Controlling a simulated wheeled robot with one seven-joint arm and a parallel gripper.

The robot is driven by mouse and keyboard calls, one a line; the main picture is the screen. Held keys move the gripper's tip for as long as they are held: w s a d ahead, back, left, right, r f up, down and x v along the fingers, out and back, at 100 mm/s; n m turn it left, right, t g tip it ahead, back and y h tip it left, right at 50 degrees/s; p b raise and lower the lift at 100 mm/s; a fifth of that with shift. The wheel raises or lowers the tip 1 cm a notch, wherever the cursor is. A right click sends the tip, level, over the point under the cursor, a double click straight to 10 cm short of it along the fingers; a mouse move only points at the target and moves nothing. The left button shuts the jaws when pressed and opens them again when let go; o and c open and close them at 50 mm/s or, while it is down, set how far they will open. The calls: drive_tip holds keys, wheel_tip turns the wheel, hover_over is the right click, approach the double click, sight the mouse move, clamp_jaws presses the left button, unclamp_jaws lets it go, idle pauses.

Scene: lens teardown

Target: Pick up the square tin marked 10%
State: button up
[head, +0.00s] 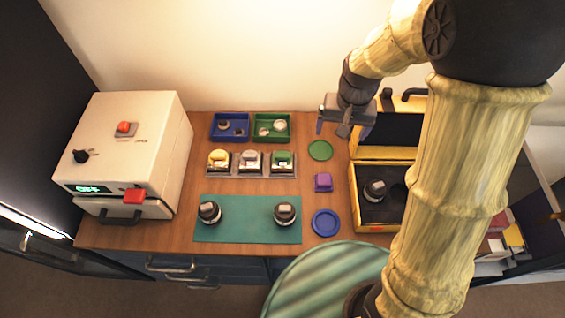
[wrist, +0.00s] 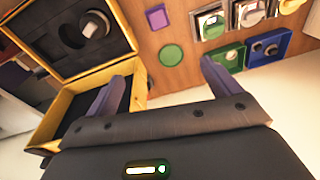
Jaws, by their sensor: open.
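Three squarish holders with yellow (head: 218,160), pale pink (head: 250,161) and green (head: 282,160) tops stand in a grey rack on the bench. In the wrist view the green-topped one (wrist: 210,22) is at the top, right of centre. A small purple square block (head: 323,181) lies right of the rack; it shows in the wrist view too (wrist: 157,17). I cannot read a 10% mark on any of these, so I cannot tell which is the tin. My gripper (head: 342,128) is open and empty, above the back of the bench; its spread fingers also show in the wrist view (wrist: 162,70).
Blue (head: 230,134) and green (head: 287,122) trays with small parts stand behind the rack. A teal mat (head: 246,228) with two dark lens parts lies in front. An open yellow-edged case (head: 376,228) stands right, a white machine (head: 130,140) left. Green and blue discs lie near the purple block.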

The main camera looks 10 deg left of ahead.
drive_tip(key=a+f, duration=0.2)
drive_tip(key=a, duration=0.6)
drive_tip(key=w+a+f+n+g, duration=0.1)
drive_tip(key=a+f, duration=0.2)
drive_tip(key=a, duration=0.5)
drive_tip(key=shift+w+f+h+b, duration=0.2)
drive_tip(key=shift+f+h+b, duration=0.1)
drive_tip(key=shift+f+b, duration=0.05)
drive_tip(key=shift+a, duration=0.1)
drive_tip(key=p, duration=0.4)
hover_over(280, 162)
wheel_tip(280, 162, down, 12)
drive_tip(key=shift+f, duration=0.1)
drive_tip(key=shift+b, duration=0.3)
